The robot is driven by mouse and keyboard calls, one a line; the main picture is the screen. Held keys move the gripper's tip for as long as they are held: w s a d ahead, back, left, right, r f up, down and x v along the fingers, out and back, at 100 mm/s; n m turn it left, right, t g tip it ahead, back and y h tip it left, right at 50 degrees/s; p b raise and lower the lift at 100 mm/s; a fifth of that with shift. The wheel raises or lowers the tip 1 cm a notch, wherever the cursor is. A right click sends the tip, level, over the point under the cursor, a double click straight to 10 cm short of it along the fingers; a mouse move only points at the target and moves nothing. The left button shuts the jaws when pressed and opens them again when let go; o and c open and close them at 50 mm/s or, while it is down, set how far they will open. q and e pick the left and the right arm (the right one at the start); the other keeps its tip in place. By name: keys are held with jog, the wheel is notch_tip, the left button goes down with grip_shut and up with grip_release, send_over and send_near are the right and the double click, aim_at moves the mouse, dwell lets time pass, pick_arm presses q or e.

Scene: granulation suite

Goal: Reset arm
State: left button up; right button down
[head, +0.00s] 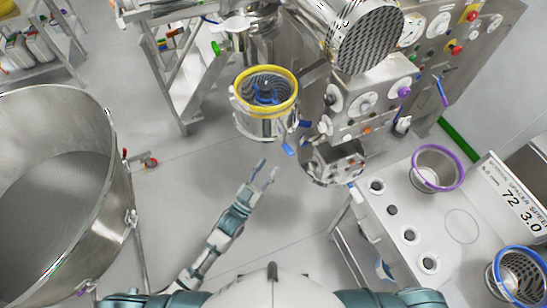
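My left arm reaches up from the bottom of the head view. Its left gripper (267,169) is in the middle of the floor area, with its two fingers apart and nothing between them. The gripper is below the yellow-rimmed steel vessel (264,127) in the picture and apart from it. Of my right arm only the upper part shows at the bottom edge; I see no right gripper.
A large steel bowl (50,190) stands at the left. A machine panel with knobs (362,102) is at the upper right. A bench (453,252) at the right holds a purple-rimmed cup (437,168) and a blue-rimmed basket (519,275). Floor (190,185) is clear left of my gripper.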

pick_arm(q)
jog(key=shift+s+a, duration=0.1)
jog(key=shift+a, duration=0.05)
jog(key=shift+f, duration=0.15)
